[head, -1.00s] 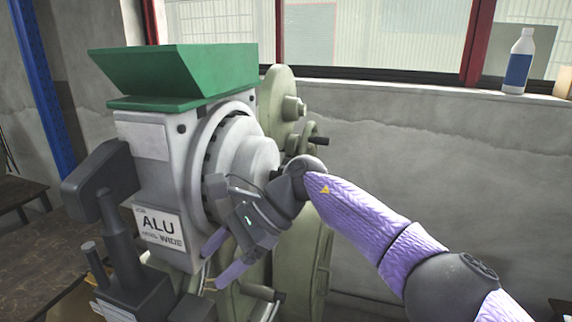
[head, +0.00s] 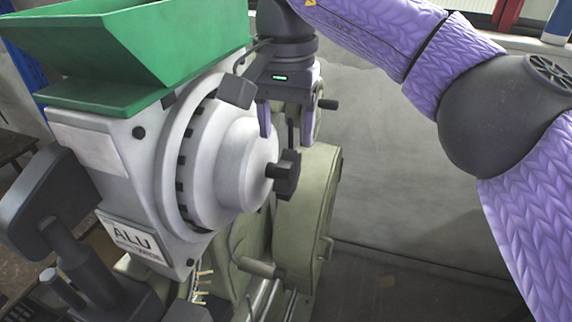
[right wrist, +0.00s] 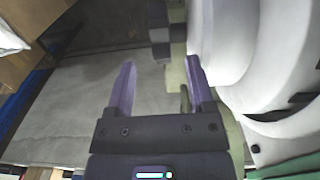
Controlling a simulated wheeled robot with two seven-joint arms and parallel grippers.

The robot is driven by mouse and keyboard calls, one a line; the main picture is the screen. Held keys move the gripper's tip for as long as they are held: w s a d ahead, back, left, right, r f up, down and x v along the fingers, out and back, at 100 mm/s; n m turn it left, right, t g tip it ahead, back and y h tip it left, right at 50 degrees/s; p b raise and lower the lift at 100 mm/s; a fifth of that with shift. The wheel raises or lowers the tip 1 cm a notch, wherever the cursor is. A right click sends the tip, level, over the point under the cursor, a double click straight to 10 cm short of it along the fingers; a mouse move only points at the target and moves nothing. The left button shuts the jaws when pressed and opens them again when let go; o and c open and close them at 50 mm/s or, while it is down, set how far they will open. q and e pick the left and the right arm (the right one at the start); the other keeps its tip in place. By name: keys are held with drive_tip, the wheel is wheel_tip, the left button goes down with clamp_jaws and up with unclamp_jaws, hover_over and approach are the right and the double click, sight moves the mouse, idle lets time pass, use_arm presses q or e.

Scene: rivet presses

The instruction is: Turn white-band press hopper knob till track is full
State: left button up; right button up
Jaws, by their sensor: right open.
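The press has a green hopper (head: 150,45) on top, a pale round drum (head: 225,160) on its side and a label reading ALU (head: 131,237). A black knob (head: 287,174) sticks out of the drum's centre. My right gripper (head: 287,132) points down just above the knob, open and empty, its purple fingers apart. In the right wrist view the fingers (right wrist: 161,65) are spread, with a dark knob-like part (right wrist: 158,35) beyond them and the drum at right. Several small pale pegs (head: 202,285) stand low beside the press; how full the track is I cannot tell. My left gripper is out of view.
An olive-green machine body with a wheel (head: 308,215) and a crank handle (head: 262,268) stands just behind the drum. A dark lever block (head: 45,190) is at the press's left. The grey wall and floor at right are clear.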

sight(286, 179)
wheel_tip(286, 179, down, 9)
drive_tip(key=shift+s+f, duration=0.1)
clamp_jaws()
idle(0.3)
